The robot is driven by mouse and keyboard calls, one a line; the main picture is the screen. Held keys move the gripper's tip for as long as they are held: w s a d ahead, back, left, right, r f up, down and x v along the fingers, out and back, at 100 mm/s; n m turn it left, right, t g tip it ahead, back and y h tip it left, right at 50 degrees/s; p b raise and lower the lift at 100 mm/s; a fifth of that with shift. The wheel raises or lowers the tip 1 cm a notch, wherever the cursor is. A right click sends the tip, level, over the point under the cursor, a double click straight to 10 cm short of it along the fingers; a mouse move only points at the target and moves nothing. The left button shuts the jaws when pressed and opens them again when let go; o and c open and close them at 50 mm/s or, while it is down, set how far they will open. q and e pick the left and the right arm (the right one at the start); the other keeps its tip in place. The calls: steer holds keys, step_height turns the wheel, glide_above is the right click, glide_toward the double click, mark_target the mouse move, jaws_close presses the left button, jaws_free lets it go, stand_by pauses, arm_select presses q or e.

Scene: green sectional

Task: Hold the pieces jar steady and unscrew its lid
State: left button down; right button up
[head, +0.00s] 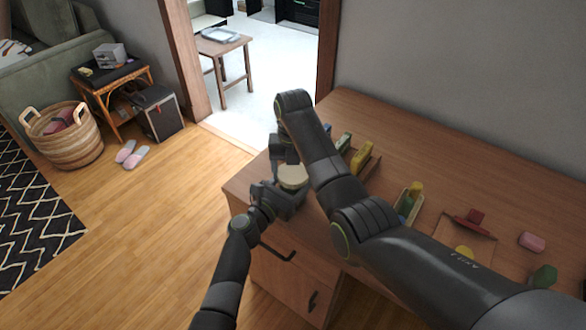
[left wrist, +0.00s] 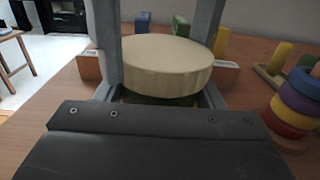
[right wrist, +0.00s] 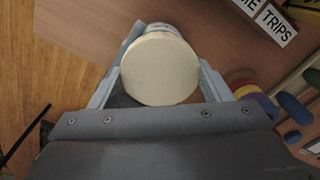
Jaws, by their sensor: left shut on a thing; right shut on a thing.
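The pieces jar has a round cream lid (head: 292,176), seen near the desk's left end in the head view. The lid also fills the middle of the left wrist view (left wrist: 165,65) and the right wrist view (right wrist: 160,70). My left gripper (head: 283,193) is shut on the jar from the front, its fingers low beneath the lid. My right gripper (right wrist: 165,78) is above, shut on the lid with a finger on each side. The lid looks seated on the jar. Most of the jar's body is hidden by the lid and fingers.
The wooden desk (head: 445,150) holds colored blocks in a wooden holder (head: 365,160), more blocks and a pink piece (head: 531,241) to the right. Stacked colored rings (left wrist: 295,105) stand right of the jar. The desk's left edge is close to the jar.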

steer(key=o, duration=1.1)
